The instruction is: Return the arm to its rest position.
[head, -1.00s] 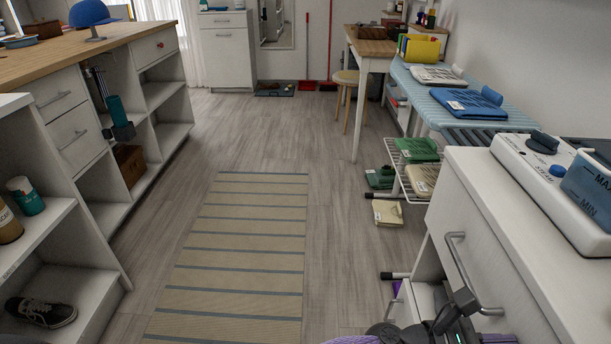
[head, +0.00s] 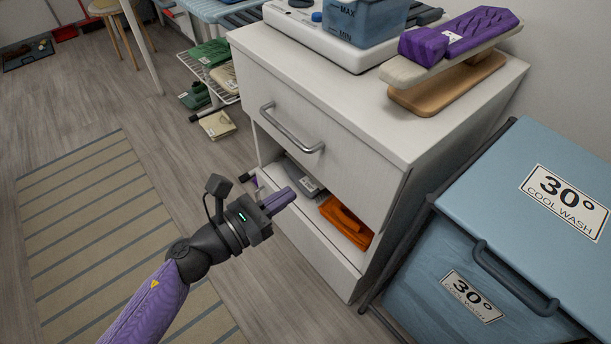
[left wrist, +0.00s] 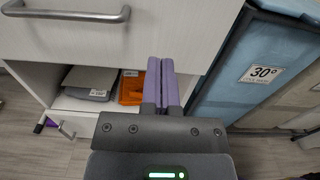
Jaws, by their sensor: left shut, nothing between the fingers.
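My left gripper (head: 279,201) comes in from the lower left on a purple-sleeved arm (head: 150,308). Its purple fingers are shut with nothing between them. It is held in front of the white cabinet (head: 330,180), near the open cubby under the drawer. In the left wrist view the shut fingers (left wrist: 160,82) point towards that cubby and overlap the view of the orange folded cloth (left wrist: 132,87). That cloth also shows in the head view (head: 346,222). A grey folded item (head: 302,178) lies to its left. My right gripper is not in view.
A blue hamper (head: 470,290) marked 30° stands right of the cabinet. A purple folded cloth (head: 462,36) lies on a small wooden board on the cabinet top, near a blue container (head: 362,20). A striped rug (head: 95,215) covers open floor on the left.

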